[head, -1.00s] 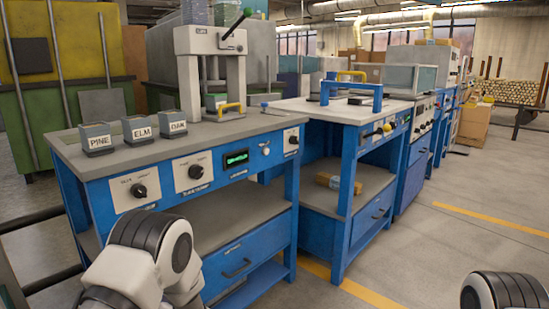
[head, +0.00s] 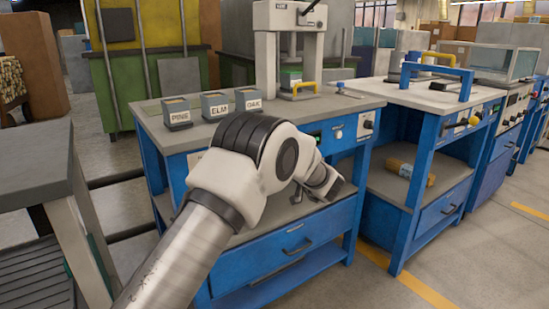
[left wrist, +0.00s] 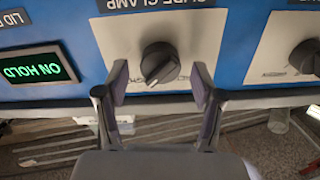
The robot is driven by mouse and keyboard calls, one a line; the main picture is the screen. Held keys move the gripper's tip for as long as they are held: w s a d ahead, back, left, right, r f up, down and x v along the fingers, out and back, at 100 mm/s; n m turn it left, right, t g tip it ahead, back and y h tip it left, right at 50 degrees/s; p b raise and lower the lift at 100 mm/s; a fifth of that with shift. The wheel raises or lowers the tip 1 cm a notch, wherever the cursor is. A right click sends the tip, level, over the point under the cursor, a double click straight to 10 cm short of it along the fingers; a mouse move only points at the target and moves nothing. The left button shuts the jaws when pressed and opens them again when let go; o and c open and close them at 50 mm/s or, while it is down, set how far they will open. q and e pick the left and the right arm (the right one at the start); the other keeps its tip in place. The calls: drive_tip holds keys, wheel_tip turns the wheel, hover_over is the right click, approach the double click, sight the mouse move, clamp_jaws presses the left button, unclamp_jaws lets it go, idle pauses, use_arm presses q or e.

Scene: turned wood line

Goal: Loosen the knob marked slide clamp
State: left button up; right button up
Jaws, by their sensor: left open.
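The knob marked slide clamp (left wrist: 158,57) is dark grey with a pointer ridge, on a white plate of the blue panel. In the left wrist view, its label reads upside down above it. My left gripper (left wrist: 160,80) is open, its two fingers on either side of the knob. The fingers look apart from the knob, with a gap on each side. In the head view, my left gripper (head: 325,182) is in front of the bench, and my arm hides this knob. My right gripper is not in view.
Another knob (left wrist: 305,56) is beside it, and a green "ON HOLD" display (left wrist: 38,68) is on the other side. Wood boxes labelled PINE (head: 177,116), ELM (head: 216,109) and OAK (head: 248,101) stand on the bench top (head: 345,92). A further knob (head: 368,124) is at the bench's right end.

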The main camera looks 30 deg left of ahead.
use_arm(q)
drive_tip(key=shift+a, duration=0.1)
drive_tip(key=c, duration=1.1)
drive_tip(key=shift+c, duration=0.2)
drive_tip(key=shift+r+n+p, duration=0.15)
drive_tip(key=shift+n+p, duration=0.15)
drive_tip(key=shift+n, duration=0.1)
drive_tip(key=shift+s+a+f+n+b, duration=0.15)
drive_tip(key=shift+n+b, duration=0.5)
drive_tip(key=shift+n, duration=3.6)
drive_tip(key=shift+s+d+f+n+b, duration=0.15)
drive_tip(key=shift+n+b, duration=0.45)
drive_tip(key=shift+n, duration=3.65)
drive_tip(key=shift+w+a, duration=0.1)
